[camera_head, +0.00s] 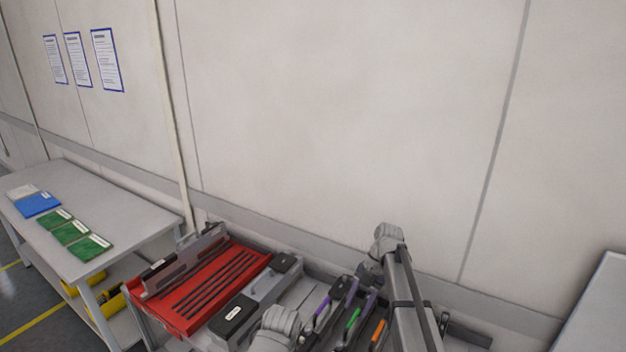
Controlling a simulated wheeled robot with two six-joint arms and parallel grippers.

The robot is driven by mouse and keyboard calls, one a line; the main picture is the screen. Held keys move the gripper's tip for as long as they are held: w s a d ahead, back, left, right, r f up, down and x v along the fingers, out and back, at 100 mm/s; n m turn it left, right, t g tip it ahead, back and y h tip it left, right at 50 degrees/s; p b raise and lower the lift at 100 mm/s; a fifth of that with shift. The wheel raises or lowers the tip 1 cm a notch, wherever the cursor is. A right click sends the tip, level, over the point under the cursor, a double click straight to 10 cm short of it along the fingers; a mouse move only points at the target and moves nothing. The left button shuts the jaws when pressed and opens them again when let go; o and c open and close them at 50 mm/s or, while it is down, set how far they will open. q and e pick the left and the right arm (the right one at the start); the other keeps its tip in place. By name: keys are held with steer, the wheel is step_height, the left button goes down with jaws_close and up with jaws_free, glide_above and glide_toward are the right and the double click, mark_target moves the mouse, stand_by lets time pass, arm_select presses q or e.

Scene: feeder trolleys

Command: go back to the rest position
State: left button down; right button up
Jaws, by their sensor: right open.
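My right arm reaches up from the lower right over a trolley, and my right gripper (368,276) is a small dark shape below its grey wrist. It is open, and I see nothing held in it. It is close to the feeders with purple, green and orange handles (352,318); I cannot tell whether it touches them. A grey ribbed joint of mine shows at the bottom middle. My left gripper is not seen.
A red tray (188,323) with dark strips lies on the trolley, beside a black box (233,314). At left a grey table (120,206) bears green and blue packets (38,205). A pale wall (350,120) stands close behind. A grey panel edge (600,300) is at right.

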steer(key=s+a+f+m+t+h, duration=0.1)
steer(key=s+a+m, duration=0.4)
steer(key=s+m, duration=0.6)
steer(key=s+a+f+m+t+h, duration=0.1)
steer(key=s+a+m+h, duration=0.3)
steer(key=s+m, duration=0.6)
steer(key=shift+s+a+m, duration=0.4)
steer(key=shift+a+m, duration=0.1)
steer(key=shift+m, duration=1.3)
